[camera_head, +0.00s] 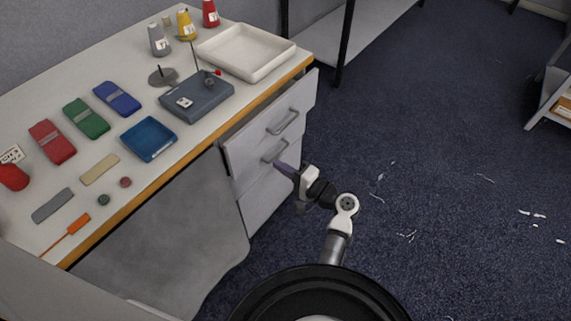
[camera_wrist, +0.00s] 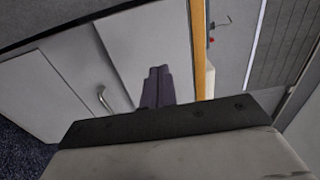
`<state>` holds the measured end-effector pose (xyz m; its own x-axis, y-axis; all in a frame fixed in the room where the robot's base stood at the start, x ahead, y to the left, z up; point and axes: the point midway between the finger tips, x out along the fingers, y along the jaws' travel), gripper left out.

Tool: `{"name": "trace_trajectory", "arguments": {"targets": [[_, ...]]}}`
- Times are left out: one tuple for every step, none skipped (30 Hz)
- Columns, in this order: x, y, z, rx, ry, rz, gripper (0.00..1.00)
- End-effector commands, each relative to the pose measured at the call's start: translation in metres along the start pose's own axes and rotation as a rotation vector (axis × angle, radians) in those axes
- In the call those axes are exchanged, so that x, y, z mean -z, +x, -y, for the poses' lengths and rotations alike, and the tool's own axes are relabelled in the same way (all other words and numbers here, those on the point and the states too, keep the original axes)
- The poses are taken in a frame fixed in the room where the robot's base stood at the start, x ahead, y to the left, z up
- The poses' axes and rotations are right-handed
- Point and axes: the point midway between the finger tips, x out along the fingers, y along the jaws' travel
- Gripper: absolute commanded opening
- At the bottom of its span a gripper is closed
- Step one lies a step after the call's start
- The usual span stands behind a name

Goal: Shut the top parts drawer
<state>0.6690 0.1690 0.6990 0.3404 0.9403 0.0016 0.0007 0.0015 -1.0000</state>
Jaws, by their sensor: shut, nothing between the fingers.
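The top parts drawer (camera_head: 250,142) is the upper grey-white front at the table's right end. It stands out past the table edge, with a dark gap behind its upper edge, so it is partly open. Its bar handle (camera_head: 283,122) is on the front. In the wrist view its pale front (camera_wrist: 146,45) fills the upper middle. My gripper (camera_head: 281,166) is shut and empty, low in front of the drawers near the lower handle. In the wrist view the dark fingertips (camera_wrist: 158,72) overlap the top drawer's front; I cannot tell whether they touch it.
A lower drawer with a handle (camera_head: 274,152) sits below; that handle also shows in the wrist view (camera_wrist: 103,98). The carpet at right is mostly clear.

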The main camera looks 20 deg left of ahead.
Motion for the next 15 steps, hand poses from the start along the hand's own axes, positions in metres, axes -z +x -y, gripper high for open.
{"name": "trace_trajectory", "arguments": {"targets": [[-0.001,0.013,0.004,-0.001,-0.001,0.004,0.0],[-0.001,0.019,0.003,-0.001,-0.001,0.004,0.0],[-0.001,0.028,0.003,-0.001,-0.001,0.004,0.0],[-0.001,0.035,0.003,-0.002,0.0,0.005,0.0],[-0.001,0.041,0.003,-0.002,0.0,0.004,0.0],[0.0,0.05,0.004,-0.001,-0.001,0.003,0.0],[-0.001,0.056,0.003,-0.002,0.0,0.004,0.0],[-0.001,0.062,0.003,-0.002,0.0,0.003,0.0],[-0.001,0.069,0.003,-0.002,-0.001,0.003,0.0],[0.0,0.074,0.003,-0.002,-0.001,0.002,0.0],[0.0,0.078,0.003,-0.002,-0.001,0.002,0.0],[-0.001,0.083,0.002,-0.002,0.0,0.002,0.0],[0.0,0.087,0.002,-0.002,0.001,0.001,0.0],[0.0,0.09,0.002,-0.002,0.0,0.001,0.0],[0.0,0.094,0.002,-0.002,-0.001,0.001,0.0]]}}
